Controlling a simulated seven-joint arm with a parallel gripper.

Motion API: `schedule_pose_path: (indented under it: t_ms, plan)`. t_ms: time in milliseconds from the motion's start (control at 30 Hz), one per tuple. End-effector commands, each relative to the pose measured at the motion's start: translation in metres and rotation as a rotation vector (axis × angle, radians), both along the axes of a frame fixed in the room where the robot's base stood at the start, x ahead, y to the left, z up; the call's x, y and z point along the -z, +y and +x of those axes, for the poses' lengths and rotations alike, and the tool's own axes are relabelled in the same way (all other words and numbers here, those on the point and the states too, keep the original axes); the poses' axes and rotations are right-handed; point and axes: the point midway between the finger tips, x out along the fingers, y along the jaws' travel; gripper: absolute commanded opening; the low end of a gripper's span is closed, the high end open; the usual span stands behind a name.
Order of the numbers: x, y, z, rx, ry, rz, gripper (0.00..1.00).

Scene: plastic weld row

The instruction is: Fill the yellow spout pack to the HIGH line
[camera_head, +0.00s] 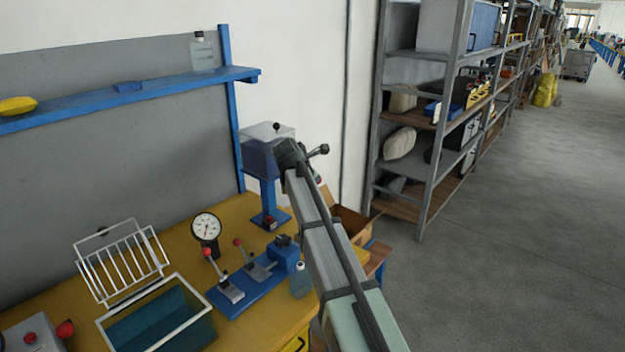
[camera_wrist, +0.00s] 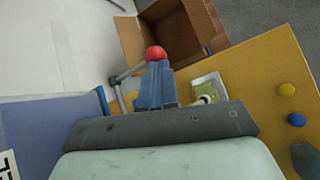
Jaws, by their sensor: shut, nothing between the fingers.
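In the wrist view my gripper (camera_wrist: 156,70) is shut and empty, with its fingertips by a red ball knob (camera_wrist: 156,53); I cannot tell whether they touch. A metal bar (camera_wrist: 124,78) runs beside the knob. In the head view the fingers are hidden behind my arm, close to a clear tank of blue liquid (camera_head: 262,158) on a blue post. A yellow-green flat thing (camera_wrist: 209,86) with a white round piece lies right of my fingers, partly hidden; it may be the spout pack. The HIGH line cannot be made out.
An open cardboard box (camera_wrist: 185,35) is beyond the yellow bench (camera_wrist: 250,75). Yellow (camera_wrist: 287,89) and blue (camera_wrist: 297,120) round knobs are at the right. The head view shows a dial gauge (camera_head: 206,227), a wire rack (camera_head: 122,262), a blue lever base (camera_head: 245,290) and a yellow object (camera_head: 17,105) on the shelf.

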Motion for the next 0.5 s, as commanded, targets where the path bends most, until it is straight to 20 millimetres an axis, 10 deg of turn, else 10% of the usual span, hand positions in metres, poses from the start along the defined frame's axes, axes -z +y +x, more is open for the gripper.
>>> schedule_pose_path:
  t_ms: [500]
  plan:
    - [-0.015,-0.001,0.000,0.001,0.000,-0.001,0.00]
